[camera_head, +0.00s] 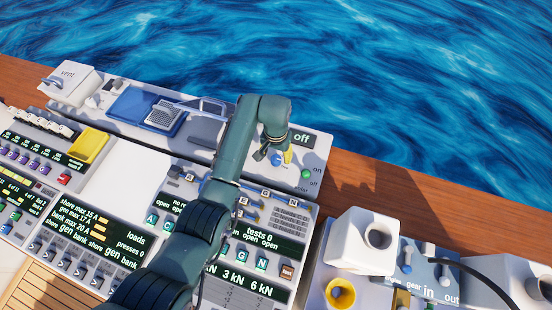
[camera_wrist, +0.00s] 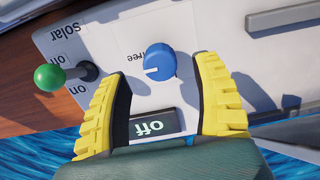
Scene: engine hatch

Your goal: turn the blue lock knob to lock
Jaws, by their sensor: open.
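The blue lock knob (camera_wrist: 160,61) is a round dial on a pale panel in the wrist view. Its white pointer line faces left, towards the side where the word "free" is printed. It also shows as a small blue spot beside my fingers in the head view (camera_head: 276,160). My gripper (camera_wrist: 163,72) is open, with one yellow ribbed finger on each side in the wrist view. The knob lies between and slightly beyond the fingertips, with gaps on both sides. In the head view my gripper (camera_head: 281,157) hangs over the panel's right part.
A green-tipped toggle switch (camera_wrist: 50,77) stands left of the knob in the wrist view, near the left finger. An "off" display (camera_wrist: 152,124) sits between the fingers. A grey raised bar (camera_wrist: 285,18) is at upper right. A wooden rail (camera_head: 390,190) borders the water.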

